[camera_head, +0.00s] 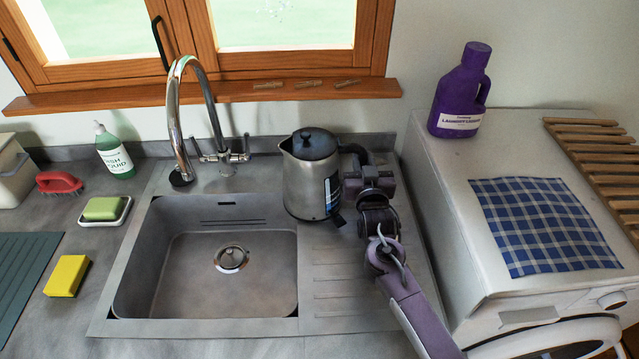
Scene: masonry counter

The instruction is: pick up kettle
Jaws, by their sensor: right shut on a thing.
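A grey metal kettle (305,185) with a dark lid stands upright, or just above, the right rim of the sink, over the edge of the draining area. Its spout points left and its dark handle is on the right. My right gripper (350,182) comes in from the lower right and is shut on the kettle's handle. Its fingertips are partly hidden by the gripper body and the kettle. I cannot tell whether the kettle's base touches the surface. My left gripper is not in view.
The sink (205,265) lies left of the kettle, with a tall tap (174,120) behind it. A white washing machine (470,230) with a purple laundry bottle (461,92) and a checked cloth (545,222) stands right.

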